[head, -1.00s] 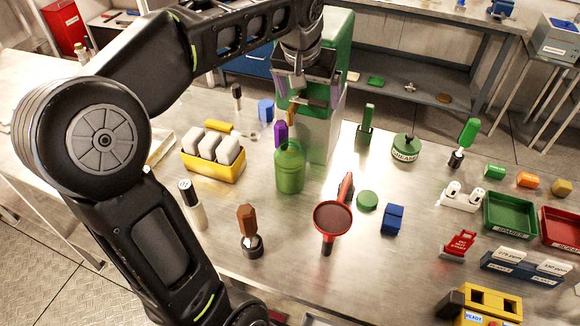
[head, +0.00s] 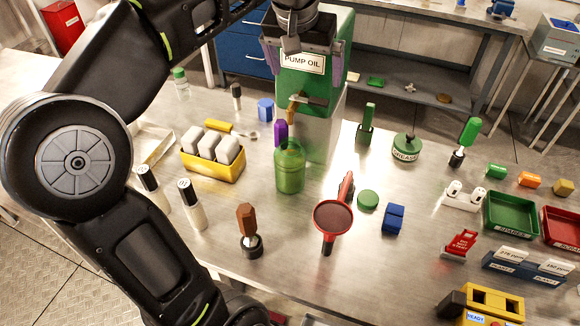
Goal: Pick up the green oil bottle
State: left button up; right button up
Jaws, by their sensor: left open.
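The green oil bottle (head: 289,172) is a translucent green bottle standing upright on the metal bench, in front of the green dispenser (head: 318,85) labelled "PUMP OIL". My left gripper (head: 301,62) is at the top centre, in front of the dispenser's upper part. It points down with its two fingers spread apart and nothing between them. It is above and behind the bottle in the picture, apart from it. My right gripper is not in view.
A green grease pot (head: 406,148) stands right. Bare bench lies before the bottle.

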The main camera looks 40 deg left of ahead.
aim_at(289, 157)
jog(key=k, duration=1.5)
